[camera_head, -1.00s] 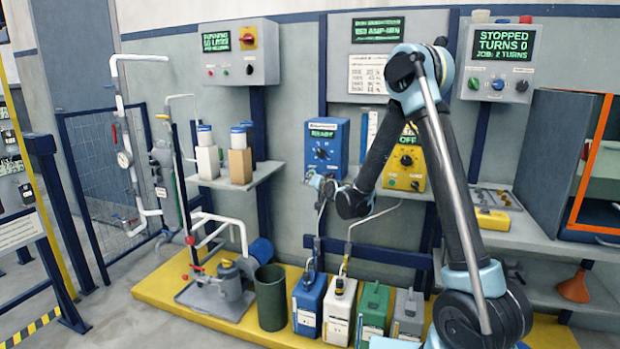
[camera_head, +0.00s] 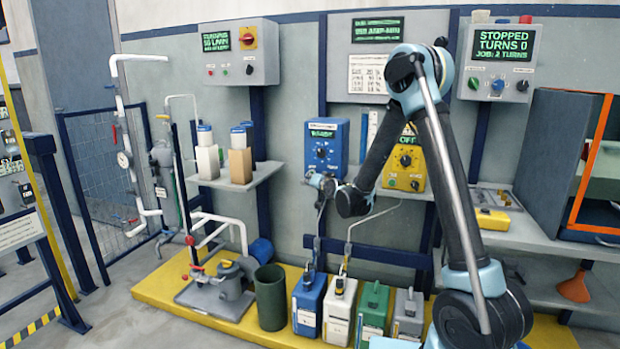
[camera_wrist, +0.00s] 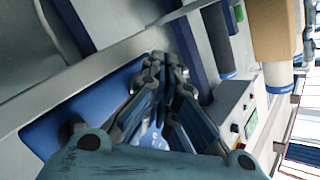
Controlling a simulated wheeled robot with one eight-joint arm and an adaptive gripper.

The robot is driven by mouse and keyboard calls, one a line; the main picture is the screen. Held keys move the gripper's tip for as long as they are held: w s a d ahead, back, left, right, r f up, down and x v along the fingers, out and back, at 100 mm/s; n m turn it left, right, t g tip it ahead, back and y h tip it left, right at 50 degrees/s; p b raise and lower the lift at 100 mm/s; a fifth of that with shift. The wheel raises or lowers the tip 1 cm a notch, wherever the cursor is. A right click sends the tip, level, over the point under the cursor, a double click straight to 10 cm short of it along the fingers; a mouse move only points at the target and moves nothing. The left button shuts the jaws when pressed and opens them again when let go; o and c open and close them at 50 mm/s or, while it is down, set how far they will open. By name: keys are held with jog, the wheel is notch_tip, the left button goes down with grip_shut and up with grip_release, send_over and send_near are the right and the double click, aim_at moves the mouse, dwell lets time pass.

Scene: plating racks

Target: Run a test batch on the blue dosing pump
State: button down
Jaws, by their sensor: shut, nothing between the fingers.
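The blue dosing pump (camera_head: 326,141) hangs on the back wall in the head view. It has a small green-lit display (camera_head: 323,133), too small to read surely, and a dark round dial (camera_head: 321,153). My gripper (camera_head: 312,178) is in front of the pump's lower edge, with its fingers shut and empty. In the wrist view my gripper (camera_wrist: 168,65) shows its fingertips together. A blue surface (camera_wrist: 55,122), likely the pump's body, lies behind the fingers. I cannot tell whether the fingertips touch the pump.
A yellow unit (camera_head: 411,174) showing OFF is right of the pump, partly behind my arm. A shelf (camera_head: 262,172) with bottles and boxes stands to the left. Blue (camera_head: 308,306), white, green and grey canisters stand below on a yellow platform (camera_head: 165,303).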

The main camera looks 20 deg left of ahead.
jog(key=shift+w, duration=0.5)
dwell(0.6)
jog(key=shift+s, duration=0.95)
jog(key=shift+s+a, duration=0.2)
jog(key=shift+s, duration=2.25)
